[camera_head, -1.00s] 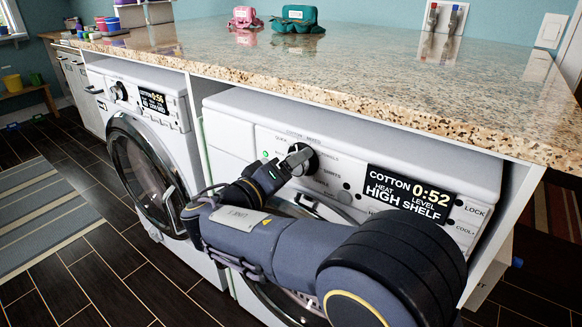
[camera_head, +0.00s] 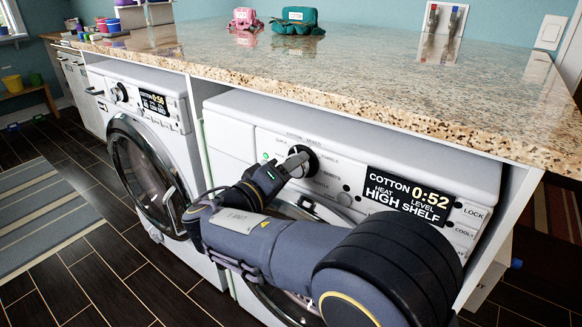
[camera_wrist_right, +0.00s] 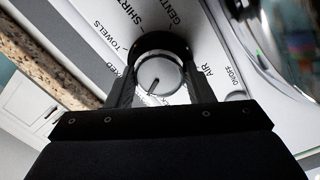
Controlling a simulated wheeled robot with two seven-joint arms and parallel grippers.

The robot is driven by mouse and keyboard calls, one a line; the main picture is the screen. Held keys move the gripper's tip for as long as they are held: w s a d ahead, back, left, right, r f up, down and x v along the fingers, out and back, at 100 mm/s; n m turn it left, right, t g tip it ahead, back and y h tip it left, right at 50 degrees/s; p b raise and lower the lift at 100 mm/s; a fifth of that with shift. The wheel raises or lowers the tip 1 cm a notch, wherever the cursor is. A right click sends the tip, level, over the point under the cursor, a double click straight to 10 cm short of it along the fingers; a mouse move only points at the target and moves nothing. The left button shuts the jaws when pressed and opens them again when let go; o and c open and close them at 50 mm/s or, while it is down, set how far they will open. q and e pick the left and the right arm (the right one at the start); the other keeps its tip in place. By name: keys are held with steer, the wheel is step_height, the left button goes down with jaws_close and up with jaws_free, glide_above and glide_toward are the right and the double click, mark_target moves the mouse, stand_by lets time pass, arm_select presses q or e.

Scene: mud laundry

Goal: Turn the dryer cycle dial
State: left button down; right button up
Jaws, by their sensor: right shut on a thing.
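The dryer (camera_head: 235,135) is the white machine under the counter at the right, with a display (camera_head: 412,196) reading COTTON 0:52, HEAT LEVEL, HIGH SHELF. Its cycle dial (camera_head: 308,155) is dark-rimmed and sits on the panel left of the display. In the right wrist view the dial (camera_wrist_right: 160,76) shows a silver face with a dark pointer mark, ringed by printed labels. My right gripper (camera_head: 298,161) is at the dial, its two fingers on opposite sides of the knob, shut on it. It also shows in the right wrist view (camera_wrist_right: 158,85). My left gripper is not in view.
A granite counter (camera_head: 300,70) overhangs the dryer closely above the panel. Another white front-loading machine (camera_head: 150,165) stands to the left. Small pink and teal bags (camera_head: 297,19) sit on the counter.

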steer(key=shift+f+n+t+p, duration=0.1)
steer(key=shift+n+t+p, duration=0.15)
steer(key=shift+n+p, duration=3.05)
steer(key=shift+f+n+t+p, duration=0.1)
steer(key=shift+n+t+p, duration=0.15)
steer(key=shift+n+p, duration=3)
steer(key=shift+n+b, duration=1.1)
steer(key=shift+n, duration=0.15)
steer(key=o, duration=1)
steer(key=shift+c, duration=0.2)
steer(key=shift+s, duration=0.1)
steer(key=v, duration=0.7)
steer(key=shift+s, duration=0.35)
